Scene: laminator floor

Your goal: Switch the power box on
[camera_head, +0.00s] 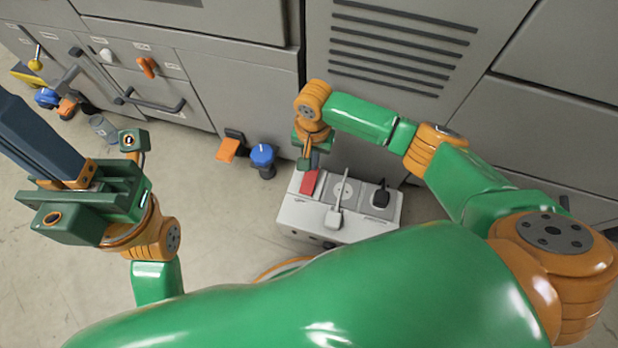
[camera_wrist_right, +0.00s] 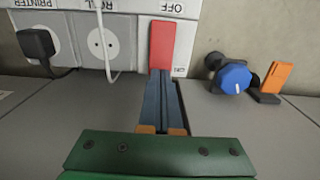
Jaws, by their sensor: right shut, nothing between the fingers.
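The power box (camera_head: 295,217) is a pale box on the floor against the grey machine. Its top carries a red rocker switch (camera_head: 309,183) and sockets with a white plug (camera_head: 334,218) and a black plug (camera_head: 381,195). My right gripper (camera_head: 315,160) is shut and empty, pointing down at the switch. In the right wrist view its fingertips (camera_wrist_right: 160,73) are at the ON end of the red switch (camera_wrist_right: 162,42); OFF is marked at the other end. Whether they touch cannot be told. My left gripper (camera_head: 35,135) is at the left, away from the box, its fingertips cut off.
A blue knob (camera_head: 263,157) and an orange pedal-like part (camera_head: 229,148) stick out low on the machine, left of the box. Drawers with handles and an orange switch (camera_head: 147,67) are further left. Floor left of the box is clear.

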